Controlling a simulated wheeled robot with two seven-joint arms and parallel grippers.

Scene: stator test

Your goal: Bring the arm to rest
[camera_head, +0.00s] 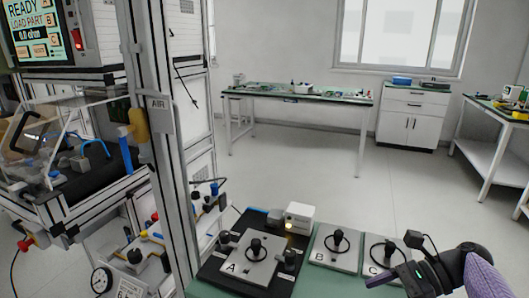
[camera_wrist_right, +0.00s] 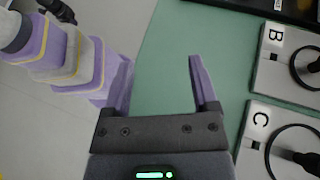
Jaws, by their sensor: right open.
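My right gripper (camera_head: 392,279) is at the lower right of the head view, over the front of the green-topped bench by plate C. In the right wrist view its two purple fingers stand wide apart with nothing between them (camera_wrist_right: 160,75). Plate C (camera_wrist_right: 258,128) and plate B (camera_wrist_right: 272,75) lie to the right of the fingers there, apart from them. My left gripper is not identifiable in either view.
A metal post (camera_head: 160,150) and a test station with a screen (camera_head: 38,30) stand at left. Far tables line the wall; open floor lies between.

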